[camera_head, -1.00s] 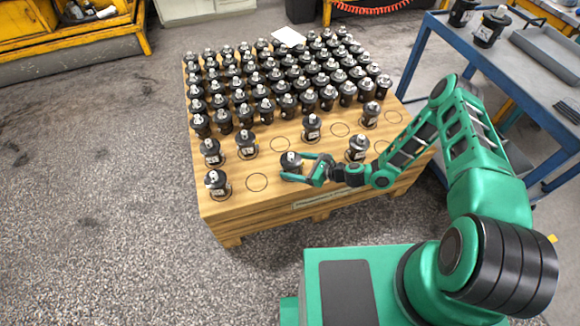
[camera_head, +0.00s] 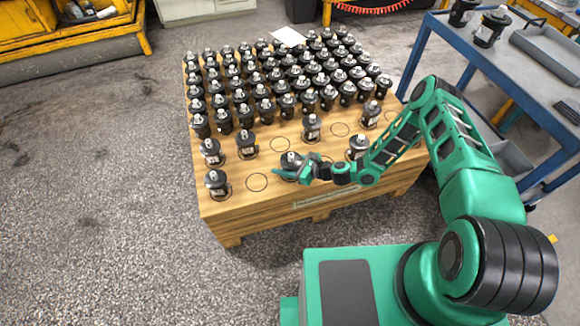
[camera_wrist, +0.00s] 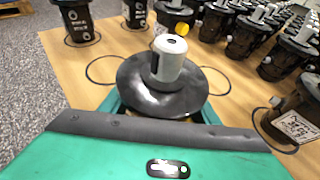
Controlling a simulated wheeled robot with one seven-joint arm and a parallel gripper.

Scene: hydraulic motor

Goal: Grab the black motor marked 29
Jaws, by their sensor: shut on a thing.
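A black motor (camera_head: 289,159) with a silver shaft stands near the front edge of the wooden pallet top (camera_head: 240,205). My gripper (camera_head: 291,174) is around this motor and shut on it. In the wrist view the motor (camera_wrist: 165,85) fills the space just ahead of the green gripper body, its shaft pointing up and its flange in plain sight. Its label is hidden, so I cannot read a number on it. The motor looks upright; I cannot tell whether it touches the wood.
Many similar black motors (camera_head: 285,100) stand in rows behind. Single motors stand nearby at the left (camera_head: 217,183) and right (camera_head: 357,148). Empty marked circles (camera_head: 257,182) lie between them. A blue cart (camera_head: 440,50) stands to the right.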

